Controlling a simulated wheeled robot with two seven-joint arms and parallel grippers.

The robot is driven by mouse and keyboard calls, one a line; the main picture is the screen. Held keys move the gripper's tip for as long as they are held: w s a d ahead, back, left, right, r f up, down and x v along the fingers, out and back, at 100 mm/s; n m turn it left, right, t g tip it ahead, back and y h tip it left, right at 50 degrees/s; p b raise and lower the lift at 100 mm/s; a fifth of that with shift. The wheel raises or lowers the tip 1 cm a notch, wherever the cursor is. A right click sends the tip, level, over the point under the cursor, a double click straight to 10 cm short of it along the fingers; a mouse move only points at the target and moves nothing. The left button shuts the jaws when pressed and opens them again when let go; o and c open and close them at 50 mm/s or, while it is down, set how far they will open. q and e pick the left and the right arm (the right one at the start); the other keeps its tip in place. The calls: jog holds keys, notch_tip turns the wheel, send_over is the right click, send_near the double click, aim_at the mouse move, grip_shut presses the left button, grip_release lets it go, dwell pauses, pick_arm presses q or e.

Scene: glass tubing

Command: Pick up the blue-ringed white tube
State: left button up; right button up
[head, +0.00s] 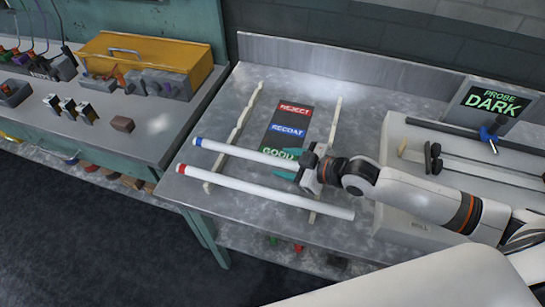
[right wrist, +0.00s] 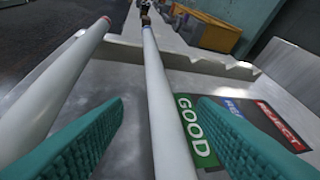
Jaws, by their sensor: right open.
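The blue-ringed white tube (head: 235,151) lies across two notched rails on the metal table, its blue ring at the left end. A red-ringed white tube (head: 265,193) lies nearer the front, roughly parallel. My right gripper (head: 287,164) is open at the blue-ringed tube's right part, with teal fingers on either side. In the right wrist view the blue-ringed tube (right wrist: 158,85) runs between the open fingers of my right gripper (right wrist: 160,105), with gaps on both sides. The red-ringed tube (right wrist: 50,88) is left of it. The blue-ringed tube's right end is hidden by my gripper. My left gripper is out of view.
A panel marked REJECT, RECOAT and GOOD (head: 288,129) lies between the left rail (head: 237,125) and right rail (head: 334,125). A display reading PROBE DARK (head: 492,103) and a grey fixture (head: 395,145) stand right. A yellow box (head: 185,57) sits on the left bench.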

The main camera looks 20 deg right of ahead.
aim_at(278, 161)
jog(key=x, duration=0.3)
jog(key=shift+w+a, duration=0.1)
jog(key=shift+w, duration=0.1)
jog(key=c, duration=1.1)
